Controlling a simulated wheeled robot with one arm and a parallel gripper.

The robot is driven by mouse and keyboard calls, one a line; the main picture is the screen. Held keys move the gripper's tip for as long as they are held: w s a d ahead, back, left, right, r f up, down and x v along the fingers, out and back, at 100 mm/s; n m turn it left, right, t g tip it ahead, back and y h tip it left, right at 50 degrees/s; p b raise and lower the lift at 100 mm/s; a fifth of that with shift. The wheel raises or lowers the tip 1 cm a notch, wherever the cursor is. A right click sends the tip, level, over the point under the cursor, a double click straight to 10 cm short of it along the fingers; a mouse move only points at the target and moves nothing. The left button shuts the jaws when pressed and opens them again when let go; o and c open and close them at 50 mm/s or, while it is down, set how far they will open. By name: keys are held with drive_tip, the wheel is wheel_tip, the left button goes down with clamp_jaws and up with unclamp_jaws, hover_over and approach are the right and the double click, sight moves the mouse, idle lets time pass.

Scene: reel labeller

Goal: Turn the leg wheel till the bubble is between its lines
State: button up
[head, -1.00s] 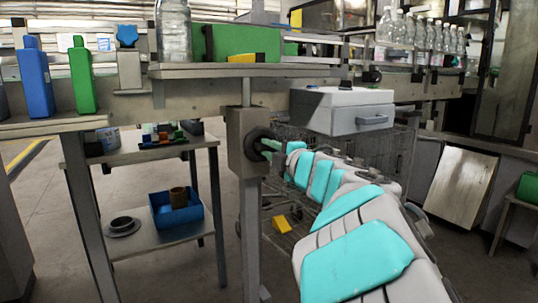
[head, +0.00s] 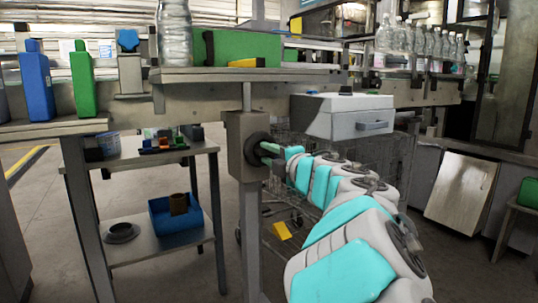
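The leg wheel (head: 258,147) is a dark round wheel on the right side of a grey box (head: 241,165) around the table's leg. My gripper (head: 270,149) is at the wheel's right side, at the end of my white and turquoise arm. Its fingers are small and partly hidden against the wheel, so I cannot tell whether they are open or shut. A yellow block (head: 247,63) lies on the small platform (head: 200,75) above the leg. I cannot make out a bubble or its lines in this view.
A clear bottle (head: 174,35) and a green box (head: 225,48) stand on the platform. A grey drawer unit (head: 340,116) hangs just above my arm. A wire cart (head: 395,160) stands behind my arm. A shelf table with a blue bin (head: 172,218) is at the left.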

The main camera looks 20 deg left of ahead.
drive_tip(key=shift+o, duration=1.2)
drive_tip(key=v, duration=0.7)
drive_tip(key=shift+s+d, duration=0.25)
drive_tip(key=shift+s, duration=0.05)
drive_tip(key=shift+d, duration=0.1)
